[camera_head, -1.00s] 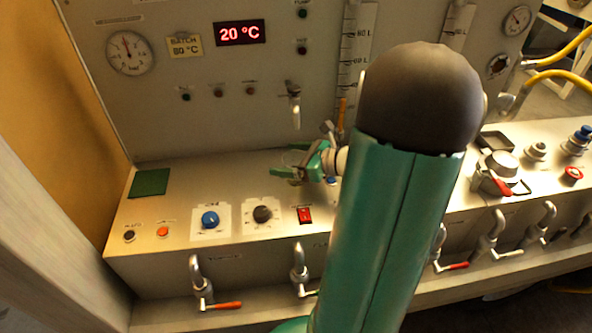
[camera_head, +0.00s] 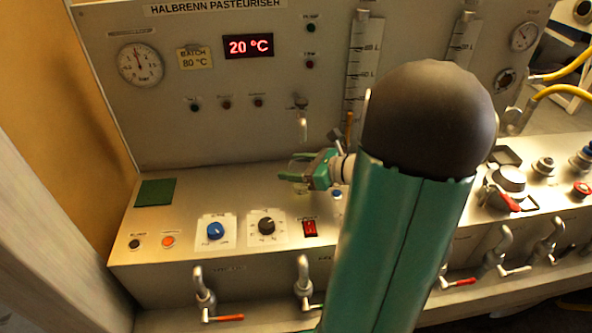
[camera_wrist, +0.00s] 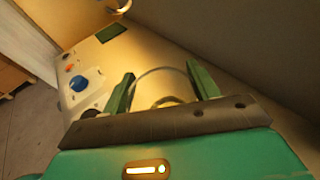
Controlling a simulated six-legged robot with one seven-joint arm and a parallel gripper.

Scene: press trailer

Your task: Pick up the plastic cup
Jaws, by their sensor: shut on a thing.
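The clear plastic cup shows in the wrist view as a thin curved rim (camera_wrist: 160,71) between the two green fingers. My gripper (camera_wrist: 163,86) is shut on it, with one finger on each side. Most of the cup's body is hidden behind the gripper's dark bar, and its clear wall is hard to make out. In the head view my gripper (camera_head: 290,172) is over the back of the steel counter, below a small tap (camera_head: 302,128). The cup is too faint there to outline. I cannot tell whether its base touches the counter.
The counter (camera_head: 190,190) carries a green pad (camera_head: 155,192), a blue knob (camera_head: 215,230), a black knob (camera_head: 266,226) and a red switch (camera_head: 310,228). The upright panel (camera_head: 230,120) stands close behind the gripper. My arm hides the counter's middle.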

